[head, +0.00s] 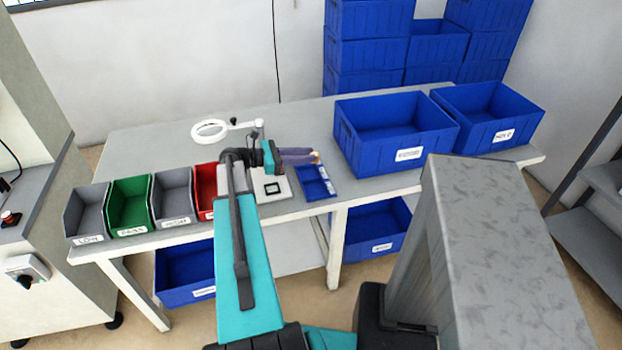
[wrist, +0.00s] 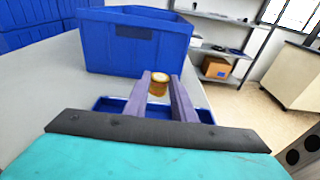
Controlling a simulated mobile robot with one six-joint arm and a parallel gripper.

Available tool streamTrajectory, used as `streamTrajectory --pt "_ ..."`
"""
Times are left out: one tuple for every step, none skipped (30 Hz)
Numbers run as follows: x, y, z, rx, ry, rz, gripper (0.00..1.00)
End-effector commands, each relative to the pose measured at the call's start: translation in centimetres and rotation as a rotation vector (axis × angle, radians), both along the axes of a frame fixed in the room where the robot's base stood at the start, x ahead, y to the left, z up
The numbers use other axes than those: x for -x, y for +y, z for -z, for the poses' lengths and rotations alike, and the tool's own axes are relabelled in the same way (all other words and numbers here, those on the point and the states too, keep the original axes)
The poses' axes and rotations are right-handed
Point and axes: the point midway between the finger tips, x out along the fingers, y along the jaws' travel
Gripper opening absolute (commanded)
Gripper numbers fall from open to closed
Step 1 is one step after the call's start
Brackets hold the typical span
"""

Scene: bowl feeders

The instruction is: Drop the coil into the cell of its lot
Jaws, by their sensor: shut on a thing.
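My gripper (head: 314,156) reaches right over the table in the head view, with its purple fingers (wrist: 160,86) pointing away in the wrist view. The fingers are shut on a small round coil (wrist: 158,82), copper-gold with a pale top, held at their tips. The coil shows only as a small tan spot in the head view (head: 318,158). A small blue divided tray (head: 318,196) lies on the table just below the fingertips in the head view. In the wrist view the tray (wrist: 108,102) is partly hidden under the fingers. The coil is above the table, beyond or over the tray's far edge.
Large labelled blue bins (head: 385,150) (head: 490,135) stand to the right. Grey, green (head: 130,205) and red open bins line the left front edge. A white scale-like device (head: 272,190) and a ring magnifier (head: 210,130) are near my arm. Blue crates are stacked behind.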

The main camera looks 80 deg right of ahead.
Motion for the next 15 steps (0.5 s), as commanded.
streamTrajectory --pt "0.02 -0.01 0.05 0.000 0.000 0.000 0.00" --pt "0.02 -0.01 0.05 0.000 0.000 0.000 0.00" --pt "0.03 -0.01 0.05 0.000 0.000 0.000 0.00" --pt "0.03 -0.01 0.04 0.000 0.000 0.000 0.00" --pt "0.03 -0.02 0.03 0.000 0.000 0.000 0.00" --pt "0.04 -0.01 0.02 0.000 0.000 0.000 0.00" --pt "0.05 -0.01 0.02 0.000 0.000 0.001 0.00" --pt "0.05 -0.01 0.02 0.000 0.000 0.001 0.00" --pt "0.06 -0.02 0.02 0.000 0.000 0.001 0.27" --pt "0.06 -0.02 0.02 0.000 0.000 0.001 0.32" --pt "0.06 -0.02 0.02 0.000 0.000 0.001 0.37" --pt "0.07 -0.01 0.01 0.001 0.000 0.001 0.44" --pt "0.07 -0.01 0.01 0.001 0.000 0.001 0.45" --pt "0.08 -0.01 0.02 0.001 0.000 0.001 0.45" --pt "0.08 -0.01 0.02 0.001 0.000 0.001 0.45"
